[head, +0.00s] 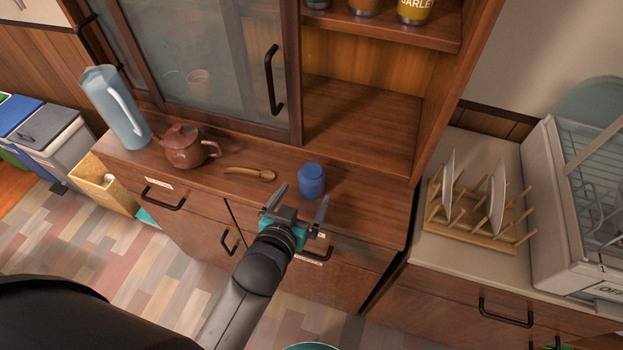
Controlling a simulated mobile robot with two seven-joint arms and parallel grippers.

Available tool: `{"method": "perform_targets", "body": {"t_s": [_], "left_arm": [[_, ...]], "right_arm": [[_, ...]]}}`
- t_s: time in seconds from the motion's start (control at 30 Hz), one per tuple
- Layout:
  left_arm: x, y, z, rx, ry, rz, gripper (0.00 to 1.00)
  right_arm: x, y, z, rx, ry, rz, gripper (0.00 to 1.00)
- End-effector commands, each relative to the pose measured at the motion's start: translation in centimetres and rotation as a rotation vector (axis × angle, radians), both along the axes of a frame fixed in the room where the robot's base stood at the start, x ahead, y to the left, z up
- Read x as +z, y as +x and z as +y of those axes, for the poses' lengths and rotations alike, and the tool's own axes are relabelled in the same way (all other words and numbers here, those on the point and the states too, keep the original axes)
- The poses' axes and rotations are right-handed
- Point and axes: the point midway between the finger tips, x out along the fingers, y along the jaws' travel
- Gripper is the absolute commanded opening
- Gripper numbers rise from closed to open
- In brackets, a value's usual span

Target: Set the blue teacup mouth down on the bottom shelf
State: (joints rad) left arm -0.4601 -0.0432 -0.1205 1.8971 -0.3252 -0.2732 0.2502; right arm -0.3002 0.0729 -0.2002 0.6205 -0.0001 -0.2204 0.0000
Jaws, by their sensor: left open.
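The blue teacup (311,181) stands on the wooden cabinet's counter, right of the wooden spoon; I cannot tell for sure which way its mouth faces. My left gripper (301,202) is open and empty at the counter's front edge. Its two fingers point toward the cup, which sits just beyond and between them, not gripped. The open bottom shelf (355,125) of the cabinet lies behind the cup and is bare. My right gripper is out of view.
A brown teapot (184,147), a wooden spoon (250,173) and a pale blue pitcher (114,108) stand left on the counter. Jars (414,10) sit on the upper shelf (400,30). A plate rack (470,215) and dish dryer (590,200) stand right. A glass door (205,60) is at left.

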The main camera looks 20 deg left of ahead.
Motion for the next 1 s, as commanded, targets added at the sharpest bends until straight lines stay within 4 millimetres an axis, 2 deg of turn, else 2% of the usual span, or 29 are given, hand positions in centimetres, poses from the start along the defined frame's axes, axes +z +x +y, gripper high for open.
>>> {"method": "perform_targets", "body": {"t_s": [0.27,0.63,0.97,1.0], "left_arm": [[-0.5,1.5,0.0,0.000,0.001,0.001,1.00],[-1.6,5.6,-0.1,0.000,0.001,0.000,1.00],[-1.8,6.0,-0.1,0.000,0.000,0.001,1.00],[-1.8,6.0,-0.1,0.000,0.000,0.001,0.95]], "right_arm": [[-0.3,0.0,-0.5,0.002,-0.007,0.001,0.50],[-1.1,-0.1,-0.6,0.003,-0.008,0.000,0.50],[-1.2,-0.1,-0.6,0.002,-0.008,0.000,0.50],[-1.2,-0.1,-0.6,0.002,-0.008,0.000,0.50]]}}
